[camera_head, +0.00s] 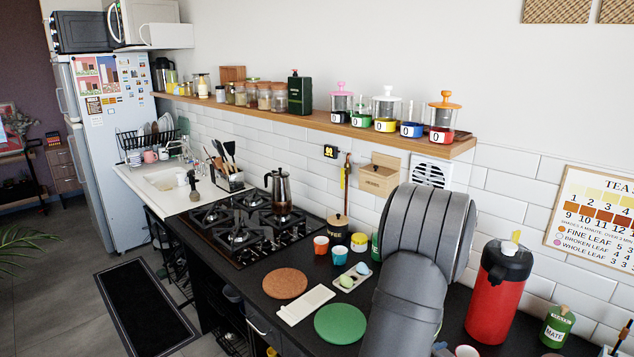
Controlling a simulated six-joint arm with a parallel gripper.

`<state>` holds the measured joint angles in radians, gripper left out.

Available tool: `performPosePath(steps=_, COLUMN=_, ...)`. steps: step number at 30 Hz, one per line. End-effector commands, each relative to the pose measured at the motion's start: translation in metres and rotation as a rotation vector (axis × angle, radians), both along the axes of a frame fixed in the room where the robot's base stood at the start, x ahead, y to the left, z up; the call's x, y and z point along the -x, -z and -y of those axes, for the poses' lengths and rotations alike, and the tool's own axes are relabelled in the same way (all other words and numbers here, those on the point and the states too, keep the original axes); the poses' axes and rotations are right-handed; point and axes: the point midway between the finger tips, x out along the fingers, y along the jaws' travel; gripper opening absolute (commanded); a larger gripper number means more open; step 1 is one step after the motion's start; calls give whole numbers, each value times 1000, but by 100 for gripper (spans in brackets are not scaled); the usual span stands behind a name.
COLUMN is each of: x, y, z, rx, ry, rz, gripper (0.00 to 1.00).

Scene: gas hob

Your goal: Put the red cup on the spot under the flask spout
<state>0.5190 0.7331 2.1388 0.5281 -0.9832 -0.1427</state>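A small orange-red cup (321,246) stands on the dark counter right of the hob, beside a teal cup (339,256). It is the nearest match to the red cup that I can see. The red flask (495,301) with a black top stands upright at the right of the counter, a yellow piece on its top. My grey arm fills the middle of the view and covers counter between the cups and the flask. My gripper is not visible, so I cannot tell what it holds.
A green round mat (340,324), a cork mat (285,283) and a white rest (304,305) lie on the near counter. A green bottle (557,327) is right of the flask. A wooden shelf (330,125) overhangs the counter's back.

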Motion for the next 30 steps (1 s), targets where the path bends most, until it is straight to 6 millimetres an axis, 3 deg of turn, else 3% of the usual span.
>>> performPosePath(steps=9, x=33, y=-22, z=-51, rx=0, ry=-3, rz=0, gripper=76)
performPosePath(steps=12, x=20, y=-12, z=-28, rx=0, ry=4, rz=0, gripper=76)
performPosePath(steps=27, x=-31, y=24, z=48, rx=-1, ry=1, rz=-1, gripper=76)
performPosePath(steps=30, x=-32, y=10, z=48, rx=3, ry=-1, rz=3, gripper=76)
